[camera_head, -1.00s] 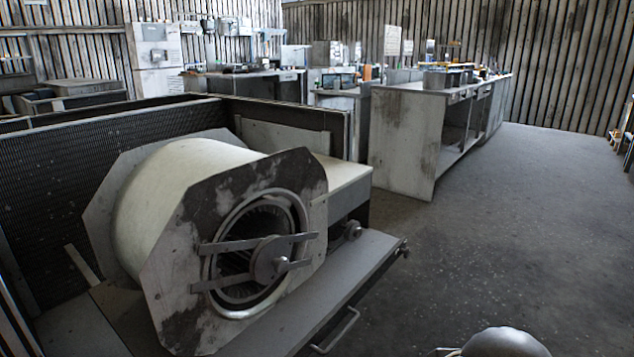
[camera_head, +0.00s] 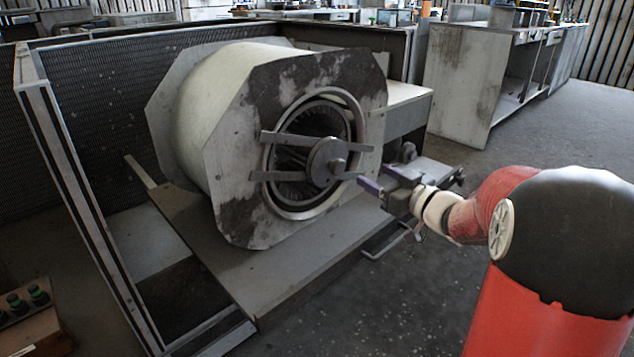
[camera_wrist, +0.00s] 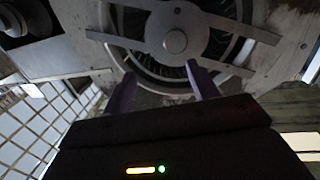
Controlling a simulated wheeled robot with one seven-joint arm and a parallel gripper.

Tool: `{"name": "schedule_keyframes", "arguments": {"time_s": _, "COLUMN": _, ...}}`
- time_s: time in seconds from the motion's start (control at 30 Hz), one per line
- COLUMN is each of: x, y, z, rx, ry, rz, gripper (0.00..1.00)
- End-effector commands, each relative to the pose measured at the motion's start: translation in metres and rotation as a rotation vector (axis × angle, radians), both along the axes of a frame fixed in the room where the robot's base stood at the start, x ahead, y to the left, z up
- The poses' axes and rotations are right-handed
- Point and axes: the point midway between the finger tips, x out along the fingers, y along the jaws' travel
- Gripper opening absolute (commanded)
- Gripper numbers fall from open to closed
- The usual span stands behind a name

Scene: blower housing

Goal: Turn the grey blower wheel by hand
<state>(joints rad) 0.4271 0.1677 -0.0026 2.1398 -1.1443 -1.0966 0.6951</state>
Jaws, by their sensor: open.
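The grey blower wheel (camera_head: 316,118) sits inside the round opening of the blower housing (camera_head: 240,185). Its vanes show behind a hub disc (camera_head: 324,162) held by two flat crossbars. In the wrist view the wheel's vanes (camera_wrist: 218,44) show behind the hub (camera_wrist: 175,42) and bars. My gripper (camera_head: 374,184) is in front of the hub, at its lower right in the head view. In the wrist view its two purple fingers (camera_wrist: 160,74) stand apart with nothing between them, pointing at the opening below the hub. I cannot tell whether a finger touches anything.
A flat metal base (camera_head: 300,255) lies under the housing, with a handle at its front edge. A mesh-walled frame (camera_head: 90,120) stands behind and left. A small box with green buttons (camera_head: 28,300) is at lower left. Benches (camera_head: 465,85) stand behind; the floor at right is open.

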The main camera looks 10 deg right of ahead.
Motion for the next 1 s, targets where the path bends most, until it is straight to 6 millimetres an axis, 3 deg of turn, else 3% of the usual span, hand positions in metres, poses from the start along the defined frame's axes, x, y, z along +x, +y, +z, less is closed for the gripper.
{"name": "schedule_keyframes", "arguments": {"time_s": 0.03, "x": -0.001, "y": 0.0, "z": -0.011, "rx": 0.022, "ry": 0.0, "rz": 0.042, "gripper": 0.59}}
{"name": "schedule_keyframes", "arguments": {"time_s": 0.13, "x": -0.003, "y": 0.003, "z": -0.015, "rx": 0.052, "ry": -0.001, "rz": 0.097, "gripper": 0.59}}
{"name": "schedule_keyframes", "arguments": {"time_s": 0.27, "x": 0.003, "y": 0.01, "z": -0.016, "rx": 0.059, "ry": -0.004, "rz": 0.117, "gripper": 0.59}}
{"name": "schedule_keyframes", "arguments": {"time_s": 0.7, "x": 0.053, "y": 0.048, "z": -0.015, "rx": 0.057, "ry": -0.004, "rz": 0.115, "gripper": 0.59}}
{"name": "schedule_keyframes", "arguments": {"time_s": 1.0, "x": 0.059, "y": 0.05, "z": -0.015, "rx": 0.057, "ry": -0.004, "rz": 0.112, "gripper": 0.59}}
